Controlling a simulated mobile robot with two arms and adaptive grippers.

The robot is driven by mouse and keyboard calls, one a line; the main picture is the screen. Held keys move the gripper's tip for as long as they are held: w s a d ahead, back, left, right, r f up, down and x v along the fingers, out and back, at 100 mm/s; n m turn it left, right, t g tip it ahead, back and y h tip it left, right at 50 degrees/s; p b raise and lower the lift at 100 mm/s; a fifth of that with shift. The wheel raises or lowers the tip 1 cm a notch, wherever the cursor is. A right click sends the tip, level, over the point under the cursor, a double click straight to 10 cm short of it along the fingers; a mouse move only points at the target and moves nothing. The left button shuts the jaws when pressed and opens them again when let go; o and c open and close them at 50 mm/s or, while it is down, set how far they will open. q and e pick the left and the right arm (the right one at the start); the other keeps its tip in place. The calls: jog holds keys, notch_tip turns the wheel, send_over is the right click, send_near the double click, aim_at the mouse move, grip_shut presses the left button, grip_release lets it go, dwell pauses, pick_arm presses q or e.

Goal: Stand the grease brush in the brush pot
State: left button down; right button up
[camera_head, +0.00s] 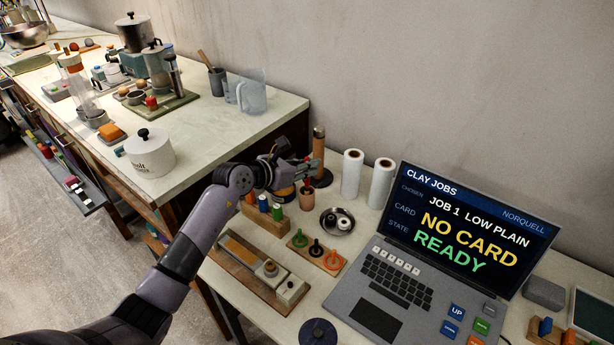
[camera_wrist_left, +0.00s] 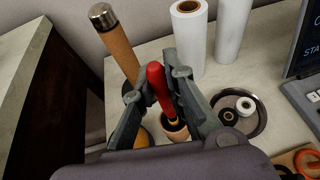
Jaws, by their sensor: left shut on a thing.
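The grease brush (camera_wrist_left: 157,82) has a red handle and a yellow band lower down. My left gripper (camera_head: 303,168) is shut on its handle, which shows between the two fingers (camera_wrist_left: 165,86) in the left wrist view. The brush is roughly upright with a slight tilt, its lower end at the mouth of the small terracotta brush pot (camera_wrist_left: 176,133). The pot (camera_head: 306,198) stands on the bench below the gripper in the head view. The bristles are hidden, and I cannot tell whether they touch the pot's bottom. My right gripper is out of view.
A tall wooden-bodied cylinder with a metal cap (camera_wrist_left: 115,45) stands close left of the gripper. White rolls (camera_head: 351,174) stand behind. A round metal dish (camera_head: 337,221) is right of the pot, a wooden peg block (camera_head: 266,218) in front. The laptop (camera_head: 450,250) lies farther right.

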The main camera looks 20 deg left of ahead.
aim_at(307, 186)
pick_arm(q)
jog(key=shift+f, duration=1.8)
jog(key=shift+f, duration=0.1)
jog(key=c, duration=1.6)
grip_release()
jog(key=shift+c, duration=0.2)
jog(key=shift+s, duration=0.1)
jog(key=v, duration=1.2)
jog(key=shift+b, duration=0.4)
